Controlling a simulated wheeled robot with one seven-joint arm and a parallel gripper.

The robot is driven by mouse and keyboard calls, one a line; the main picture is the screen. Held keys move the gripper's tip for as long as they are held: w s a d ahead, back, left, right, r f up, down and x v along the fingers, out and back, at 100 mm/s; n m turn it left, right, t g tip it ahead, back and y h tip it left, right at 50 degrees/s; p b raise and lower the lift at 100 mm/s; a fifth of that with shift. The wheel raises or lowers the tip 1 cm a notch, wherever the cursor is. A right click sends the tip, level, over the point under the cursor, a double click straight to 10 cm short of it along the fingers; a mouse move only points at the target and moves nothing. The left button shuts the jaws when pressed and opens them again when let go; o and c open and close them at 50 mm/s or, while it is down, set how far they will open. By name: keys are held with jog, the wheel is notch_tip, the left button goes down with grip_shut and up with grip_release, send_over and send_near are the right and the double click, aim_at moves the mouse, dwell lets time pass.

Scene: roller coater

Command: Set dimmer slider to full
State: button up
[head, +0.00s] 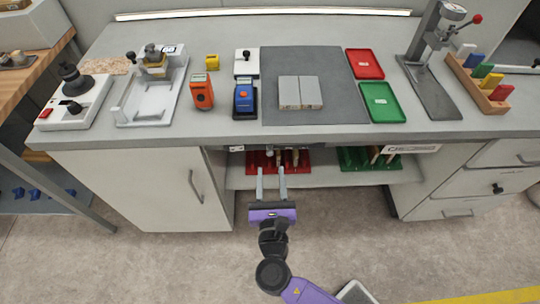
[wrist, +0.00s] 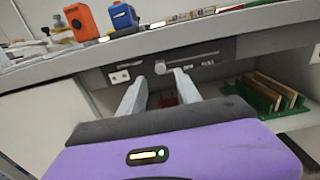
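In the wrist view, a dark panel (wrist: 225,47) is fixed under the bench's front edge. It carries the dimmer slider, a small pale round knob (wrist: 160,67) at the left end of a thin slot that runs right. Small pale lettering sits below the slot, too small to read surely. My gripper (wrist: 160,80) is open and empty, its two fingers pointing at the panel. The knob shows between the fingertips; whether they touch it I cannot tell. In the head view, my gripper (head: 271,169) is below the bench's front edge, which mostly hides the panel.
A white socket-like plate (wrist: 119,77) sits left of the knob. Below are a red rack (head: 262,162) and a green rack (head: 358,160) on the shelf. The bench top (head: 330,128) overhangs close above my fingers. A cabinet door (head: 150,190) stands left; drawers (head: 490,185) stand right.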

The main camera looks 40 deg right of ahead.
aim_at(270, 154)
jog(key=x, duration=0.6)
jog(key=shift+w+d, duration=0.2)
grip_shut()
dwell(1.2)
